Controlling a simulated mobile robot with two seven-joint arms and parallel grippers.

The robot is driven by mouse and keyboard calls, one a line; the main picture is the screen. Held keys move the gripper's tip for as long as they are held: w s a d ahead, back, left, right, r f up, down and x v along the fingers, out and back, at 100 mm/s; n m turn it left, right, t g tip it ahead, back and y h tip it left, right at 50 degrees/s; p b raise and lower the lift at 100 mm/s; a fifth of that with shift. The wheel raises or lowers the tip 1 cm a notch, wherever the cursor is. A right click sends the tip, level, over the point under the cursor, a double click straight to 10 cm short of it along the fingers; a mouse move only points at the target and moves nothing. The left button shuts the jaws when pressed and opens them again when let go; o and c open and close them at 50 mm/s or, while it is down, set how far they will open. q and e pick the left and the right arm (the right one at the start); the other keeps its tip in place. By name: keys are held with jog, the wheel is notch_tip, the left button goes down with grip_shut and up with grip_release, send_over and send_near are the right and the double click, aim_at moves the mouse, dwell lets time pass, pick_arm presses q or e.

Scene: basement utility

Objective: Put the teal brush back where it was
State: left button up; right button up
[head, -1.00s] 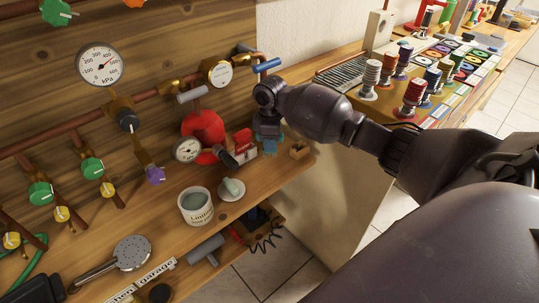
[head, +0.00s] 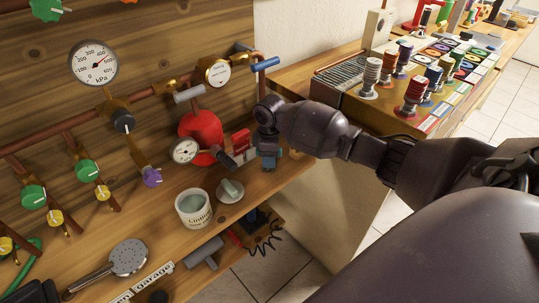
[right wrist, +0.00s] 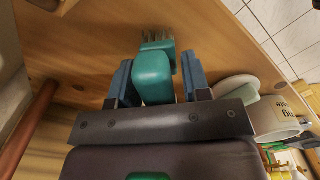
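The teal brush (right wrist: 155,75) is between the blue fingers of my right gripper (right wrist: 157,82), which look closed on its sides. Whether the brush touches the shelf is unclear. My left gripper is not in view.
A white saucer (head: 239,197) with a grey-green bar and a labelled cup (head: 194,213) stand left of the gripper. A small red box (head: 240,140) and a small wooden block (head: 293,153) are close by. Pipes and gauges line the wall.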

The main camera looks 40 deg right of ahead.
jog(key=shift+o, duration=0.4)
jog(key=shift+r, duration=0.35)
notch_tip(320, 180, up, 6)
jog(key=shift+r+p, duration=0.1)
jog(key=shift+p, duration=0.75)
notch_tip(320, 180, up, 4)
jog(key=shift+f+p, duration=0.1)
jog(key=shift+p, duration=0.3)
jog(key=shift+r, duration=0.8)
